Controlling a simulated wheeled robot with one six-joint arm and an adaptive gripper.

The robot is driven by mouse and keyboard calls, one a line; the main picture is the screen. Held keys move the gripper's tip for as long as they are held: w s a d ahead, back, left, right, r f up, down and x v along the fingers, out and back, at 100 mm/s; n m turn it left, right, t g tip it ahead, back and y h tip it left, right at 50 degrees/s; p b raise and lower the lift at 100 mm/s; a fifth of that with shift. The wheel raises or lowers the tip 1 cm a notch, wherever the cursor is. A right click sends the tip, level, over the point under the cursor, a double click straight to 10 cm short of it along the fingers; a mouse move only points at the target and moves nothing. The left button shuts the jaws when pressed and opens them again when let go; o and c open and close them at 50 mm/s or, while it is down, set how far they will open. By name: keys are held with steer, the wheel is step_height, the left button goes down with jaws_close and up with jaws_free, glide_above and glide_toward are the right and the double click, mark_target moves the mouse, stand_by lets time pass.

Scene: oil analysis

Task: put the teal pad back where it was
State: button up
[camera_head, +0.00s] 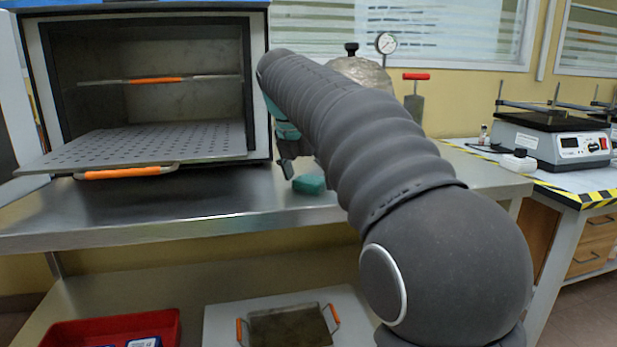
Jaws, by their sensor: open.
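The teal pad (309,184) lies on the steel bench top (200,206), near its front edge and right of the open oven. My gripper (287,168) is just above and to the left of the pad, pointing down, with a small gap seen between them. Its fingers are dark with a teal body above, and it looks empty. My grey arm covers part of the gripper and the bench to the right of the pad.
The oven's perforated shelf (165,143) sticks out on the left, with an orange handle (125,173). A metal vessel (361,72) with a gauge (386,43) stands behind my arm. Below are a red bin (60,334) and a tray (290,326). A hotplate (553,136) is at right.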

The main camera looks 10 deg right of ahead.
steer(key=p+v, duration=0.4)
steer(key=v, duration=0.8)
steer(key=shift+r, duration=0.15)
steer(key=s+d+f+m+t+y, duration=0.1)
steer(key=s+f+m, duration=1.2)
steer(key=s+d+f+m+t+y, duration=0.1)
steer(key=s+d+f+m+y, duration=0.1)
steer(key=s+f+m, duration=1.1)
steer(key=shift+s+d+f+m, duration=0.3)
steer(key=shift+s+f+m, duration=0.15)
steer(key=shift+f, duration=0.25)
